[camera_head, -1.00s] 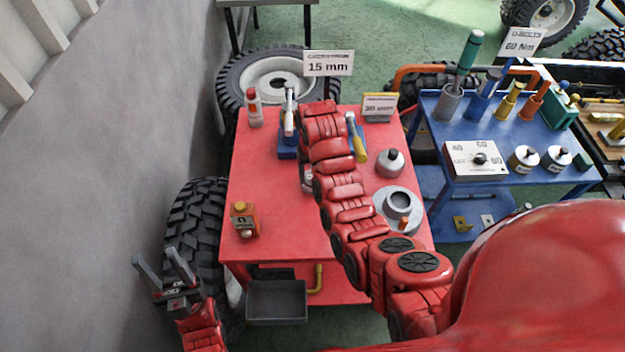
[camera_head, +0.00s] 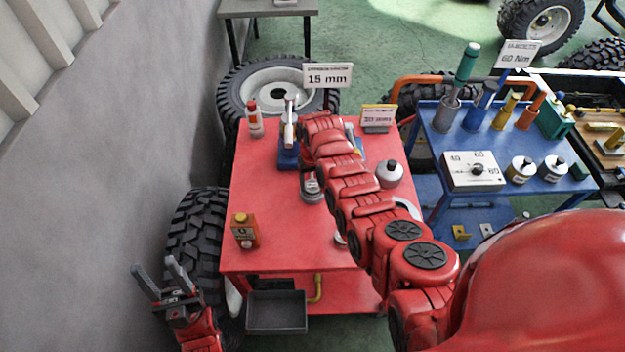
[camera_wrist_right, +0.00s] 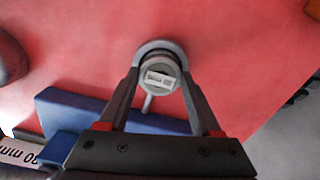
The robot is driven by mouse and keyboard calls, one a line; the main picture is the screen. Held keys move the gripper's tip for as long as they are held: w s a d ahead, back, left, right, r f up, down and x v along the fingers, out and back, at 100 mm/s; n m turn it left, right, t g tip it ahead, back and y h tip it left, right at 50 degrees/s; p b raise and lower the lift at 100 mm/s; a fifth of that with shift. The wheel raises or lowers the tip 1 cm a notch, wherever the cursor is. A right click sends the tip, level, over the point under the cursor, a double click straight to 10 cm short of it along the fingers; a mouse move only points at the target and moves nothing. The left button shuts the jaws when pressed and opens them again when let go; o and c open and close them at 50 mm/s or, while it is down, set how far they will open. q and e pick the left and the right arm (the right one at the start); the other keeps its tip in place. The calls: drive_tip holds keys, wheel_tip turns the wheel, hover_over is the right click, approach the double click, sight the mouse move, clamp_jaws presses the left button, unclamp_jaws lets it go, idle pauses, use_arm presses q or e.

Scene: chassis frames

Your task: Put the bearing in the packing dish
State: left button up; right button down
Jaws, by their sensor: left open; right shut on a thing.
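My right gripper (camera_wrist_right: 159,78) is shut on a grey round piece (camera_wrist_right: 160,62) with a white label, over the middle of the red table (camera_head: 275,215). I cannot tell whether this is the bearing. Grey round metal with a label also shows left of my right arm in the head view (camera_head: 312,188). A pale grey round dish (camera_head: 407,206), which may be the packing dish, stands at the table's right side, mostly hidden behind my arm. My left gripper (camera_head: 156,272) is open and empty, left of the table.
An orange-and-brown bottle (camera_head: 244,231) stands at the front left, a white-and-red bottle (camera_head: 254,119) at the back left. A blue stand (camera_head: 288,158) and a grey round container (camera_head: 390,174) flank my arm. A blue cart (camera_head: 432,150) stands right.

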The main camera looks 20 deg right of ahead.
drive_tip(key=shift+w, duration=0.1)
drive_tip(key=shift+f, duration=0.2)
drive_tip(key=shift+c, duration=0.4)
unclamp_jaws()
drive_tip(key=shift+r, duration=0.25)
